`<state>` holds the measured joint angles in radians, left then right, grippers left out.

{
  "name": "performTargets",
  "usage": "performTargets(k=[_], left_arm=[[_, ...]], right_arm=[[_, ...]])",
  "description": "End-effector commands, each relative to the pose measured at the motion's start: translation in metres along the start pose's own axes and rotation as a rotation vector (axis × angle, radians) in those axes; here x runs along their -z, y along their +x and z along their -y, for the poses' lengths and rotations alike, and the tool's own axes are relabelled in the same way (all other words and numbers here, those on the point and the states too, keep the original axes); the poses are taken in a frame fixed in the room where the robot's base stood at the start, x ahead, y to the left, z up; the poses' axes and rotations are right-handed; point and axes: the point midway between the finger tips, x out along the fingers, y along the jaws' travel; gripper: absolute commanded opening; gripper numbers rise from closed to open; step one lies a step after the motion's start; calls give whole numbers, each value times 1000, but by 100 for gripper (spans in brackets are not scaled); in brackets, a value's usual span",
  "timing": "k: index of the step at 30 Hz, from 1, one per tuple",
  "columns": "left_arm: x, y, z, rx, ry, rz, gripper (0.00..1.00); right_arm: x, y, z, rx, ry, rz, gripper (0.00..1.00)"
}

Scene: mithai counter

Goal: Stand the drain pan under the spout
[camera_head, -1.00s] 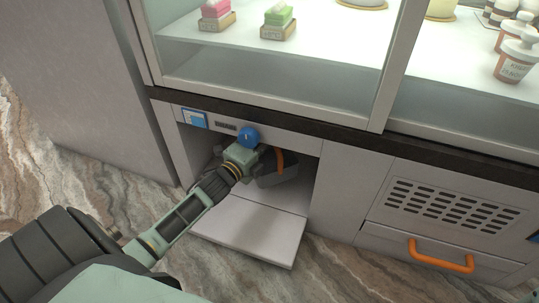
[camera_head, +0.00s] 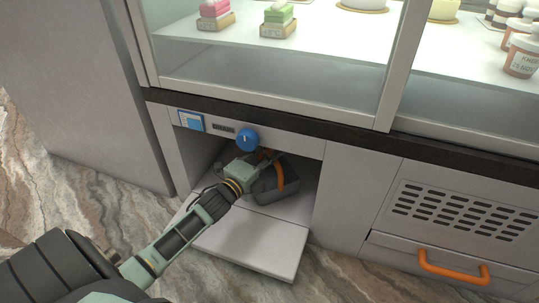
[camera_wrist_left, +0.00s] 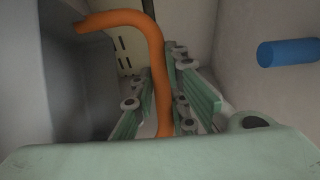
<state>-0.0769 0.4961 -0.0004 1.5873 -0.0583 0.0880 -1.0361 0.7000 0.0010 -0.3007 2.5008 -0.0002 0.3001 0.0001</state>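The drain pan (camera_head: 279,195) is a dark grey box with an orange handle (camera_head: 281,178), inside the open low compartment. My left gripper (camera_head: 262,166) reaches into the compartment at the pan's left side. The pan's grey wall (camera_wrist_left: 75,85) fills the left of that view. A blue cylinder (camera_wrist_left: 288,53) sticks out at its right; I cannot tell whether it is the spout. No spout is clear in the head view. My right gripper is out of view.
A blue knob (camera_head: 247,139) sits on the panel above the opening. The flap (camera_head: 255,241) lies folded down in front. A vented panel with an orange drawer handle (camera_head: 452,268) is to the right. Glass shelves with sweets are above.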

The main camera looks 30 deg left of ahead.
Motion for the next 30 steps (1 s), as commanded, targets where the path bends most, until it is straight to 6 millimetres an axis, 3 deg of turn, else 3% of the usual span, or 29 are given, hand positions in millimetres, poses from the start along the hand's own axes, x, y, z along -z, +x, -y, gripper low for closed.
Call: performTargets(k=[6, 17, 20, 30], left_arm=[[0, 0, 0, 0, -1, 0, 32], [0, -2, 4, -1, -1, 0, 32], [1, -16, 5, -4, -3, 0, 32], [0, -88, 6, -5, -2, 2, 32]], right_arm=[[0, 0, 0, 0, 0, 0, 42], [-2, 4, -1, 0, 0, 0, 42], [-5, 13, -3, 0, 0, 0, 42], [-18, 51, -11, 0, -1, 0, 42]])
